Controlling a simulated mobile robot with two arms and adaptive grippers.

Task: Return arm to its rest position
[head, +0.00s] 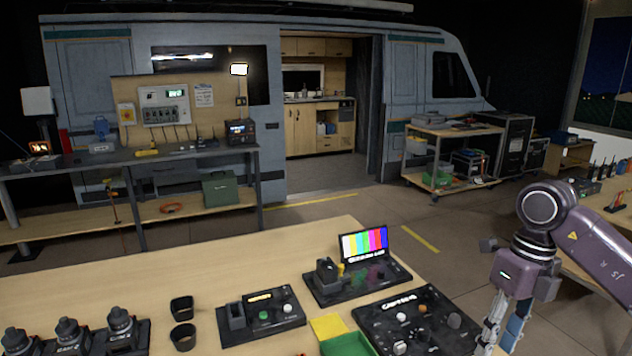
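My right arm comes in from the right edge, with its purple wrist bent downward. My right gripper (500,335) points down at the lower right, beside the right edge of the black control panel (432,330) on the near table. Its fingertips are small and partly cut off by the bottom edge. A blue part shows beside the silver finger, and I cannot tell whether it is held or how wide the fingers are. My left arm and gripper are not in view.
The near wooden table (250,256) carries a panel with a colour-bar screen (364,244), a smaller black box (260,315), black rings (182,308), a green tray (347,345) and several black camera-like units at left.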

